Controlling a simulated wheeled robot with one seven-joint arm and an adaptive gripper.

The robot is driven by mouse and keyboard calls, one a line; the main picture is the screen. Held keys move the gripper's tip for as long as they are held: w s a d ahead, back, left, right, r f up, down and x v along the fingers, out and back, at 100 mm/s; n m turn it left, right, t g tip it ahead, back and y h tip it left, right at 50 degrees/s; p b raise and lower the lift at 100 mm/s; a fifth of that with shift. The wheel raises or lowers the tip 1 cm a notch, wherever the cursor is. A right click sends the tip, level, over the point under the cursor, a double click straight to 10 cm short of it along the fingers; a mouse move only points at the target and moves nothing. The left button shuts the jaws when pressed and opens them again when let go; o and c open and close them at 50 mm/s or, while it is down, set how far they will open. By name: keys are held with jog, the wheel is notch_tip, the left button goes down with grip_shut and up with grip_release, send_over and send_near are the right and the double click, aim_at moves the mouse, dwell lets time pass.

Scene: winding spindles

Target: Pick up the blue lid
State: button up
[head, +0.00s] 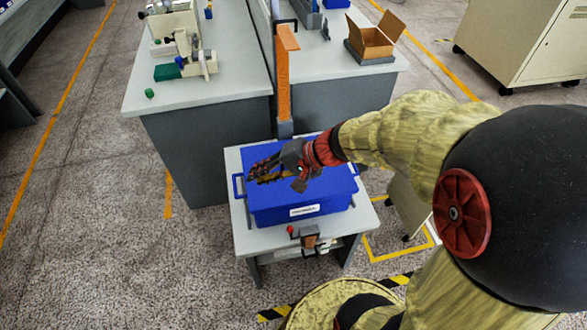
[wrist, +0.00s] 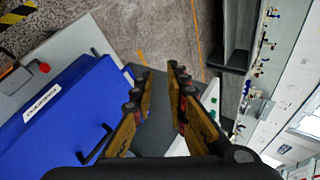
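The blue lid (head: 332,183) tops a blue box (head: 275,215) with a white label on its front, standing on a small grey-white table. I cannot tell the height of the gap to the lid.
A red button (head: 291,230) sits at the small table's (head: 237,160) front edge. A large workbench (head: 235,85) stands behind, with an orange upright post (head: 285,75), machines and an open cardboard box (head: 374,38). Floor at the left is clear.

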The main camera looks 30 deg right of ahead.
jog(key=w+d+f+m+t+h, duration=0.1)
jog(key=w+d+f+m, duration=0.1)
jog(key=d, duration=0.5)
jog(key=w+d+f+m+t+h, duration=0.2)
jog(key=d+f+m, duration=0.3)
jog(key=d+f, duration=0.2)
jog(key=w+d+f+m+t+h, duration=0.2)
jog(key=d+f+m, duration=0.1)
jog(key=d+f, duration=0.2)
jog(key=shift+w+d+f+m+b, duration=0.1)
jog(key=shift+d+m+b, duration=0.1)
jog(key=shift+d, duration=0.3)
jog(key=shift+w+d+f+m+b, duration=0.1)
jog(key=shift+d+b, duration=0.1)
jog(key=shift+d, duration=0.25)
jog(key=shift+w+f, duration=0.25)
jog(key=b+x, duration=0.2)
jog(key=x, duration=0.4)
jog(key=shift+w+a+f+b, duration=0.1)
jog(key=shift+w+f+b, duration=0.1)
jog(key=shift+b, duration=0.15)
jog(key=shift+w, duration=0.15)
jog(key=shift+c, duration=1.2)
grip_shut()
